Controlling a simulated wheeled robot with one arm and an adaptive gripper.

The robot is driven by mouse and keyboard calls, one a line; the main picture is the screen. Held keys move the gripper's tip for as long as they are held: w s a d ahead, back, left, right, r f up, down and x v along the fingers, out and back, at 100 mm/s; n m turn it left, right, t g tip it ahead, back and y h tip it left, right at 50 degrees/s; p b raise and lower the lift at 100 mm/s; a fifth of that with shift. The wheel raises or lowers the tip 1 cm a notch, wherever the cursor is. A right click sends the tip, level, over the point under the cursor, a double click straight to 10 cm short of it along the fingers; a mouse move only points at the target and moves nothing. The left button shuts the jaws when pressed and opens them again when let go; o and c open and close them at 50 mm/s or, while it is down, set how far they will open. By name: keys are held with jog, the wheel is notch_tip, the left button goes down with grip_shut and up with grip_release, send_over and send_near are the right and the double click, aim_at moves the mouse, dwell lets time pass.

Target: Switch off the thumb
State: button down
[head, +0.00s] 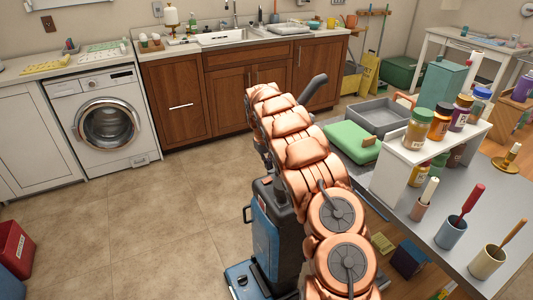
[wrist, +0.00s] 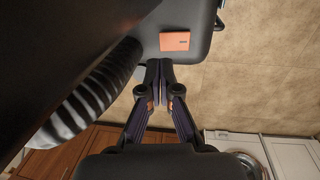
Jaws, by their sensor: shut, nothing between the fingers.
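An orange rectangular piece (wrist: 175,41), which looks like a thumb switch, is set on a dark rounded housing (wrist: 203,22) in the wrist view. My gripper (wrist: 160,66) is shut and empty, with its fingertips just below the orange piece in the picture. I cannot tell whether the tips touch the housing. In the head view, a blue and dark grey upright floor machine (head: 262,222) stands on the floor behind my copper-coloured arm. A dark grey handle (head: 313,88) shows beyond the arm.
A ribbed dark hose (wrist: 95,90) runs close on the left in the wrist view. A grey table (head: 440,240) with bottles and cups is at right in the head view. A washing machine (head: 105,125) and brown cabinets (head: 175,105) line the back.

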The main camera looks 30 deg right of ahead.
aim_at(270, 177)
jog(key=shift+d+f+p, duration=0.15)
jog(key=shift+f+p, duration=0.05)
jog(key=shift+f, duration=0.9)
jog(key=shift+d+f+p, duration=0.15)
jog(key=shift+f, duration=0.95)
jog(key=shift+d+f+y, duration=0.15)
jog(key=shift+f+y, duration=0.2)
jog(key=shift+y, duration=0.15)
jog(key=shift+r, duration=0.1)
jog(key=shift+a+r, duration=0.25)
jog(key=shift+a, duration=0.55)
notch_tip(270, 177, up, 14)
jog(key=d+b, duration=0.1)
jog(key=d, duration=0.1)
jog(key=shift+b, duration=0.3)
